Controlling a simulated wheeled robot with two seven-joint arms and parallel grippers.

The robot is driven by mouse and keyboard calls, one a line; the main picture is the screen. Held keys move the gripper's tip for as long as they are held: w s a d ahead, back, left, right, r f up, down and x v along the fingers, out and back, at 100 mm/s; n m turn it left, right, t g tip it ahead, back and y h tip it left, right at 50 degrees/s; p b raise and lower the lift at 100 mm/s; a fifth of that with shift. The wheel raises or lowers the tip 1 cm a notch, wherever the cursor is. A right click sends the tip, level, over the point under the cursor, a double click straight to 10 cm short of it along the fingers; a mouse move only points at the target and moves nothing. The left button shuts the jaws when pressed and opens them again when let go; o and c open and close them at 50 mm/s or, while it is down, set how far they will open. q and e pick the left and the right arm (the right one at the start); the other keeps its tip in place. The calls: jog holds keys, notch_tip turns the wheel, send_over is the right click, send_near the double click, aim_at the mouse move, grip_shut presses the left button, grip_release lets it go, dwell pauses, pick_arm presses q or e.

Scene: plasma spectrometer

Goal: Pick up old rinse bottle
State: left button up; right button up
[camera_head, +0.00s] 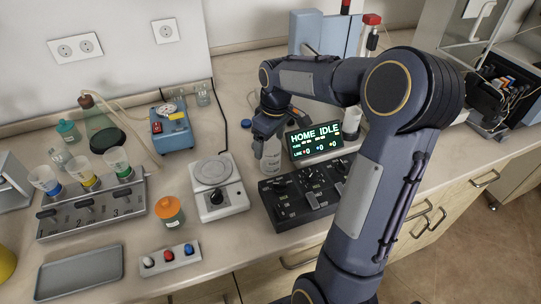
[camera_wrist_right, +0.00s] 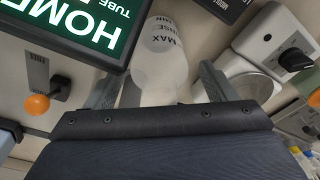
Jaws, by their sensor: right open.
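A translucent white bottle (camera_head: 270,157) stands on the bench between the balance and the lit display. My right gripper (camera_head: 266,128) is above and around its upper part, coming from behind. In the right wrist view, the bottle (camera_wrist_right: 160,62) shows printed lettering, including "MAX", and lies between the two fingers of the open gripper (camera_wrist_right: 160,88). I cannot tell whether either finger touches it. The gripper hides part of the bottle in the head view. My left gripper is out of view.
The "HOME IDLE" display (camera_head: 315,141) and black control panel (camera_head: 300,192) stand close on the right. A white balance (camera_head: 217,190) stands close on the left.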

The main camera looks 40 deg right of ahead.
jog(key=c, duration=1.3)
jog(key=shift+r, duration=0.15)
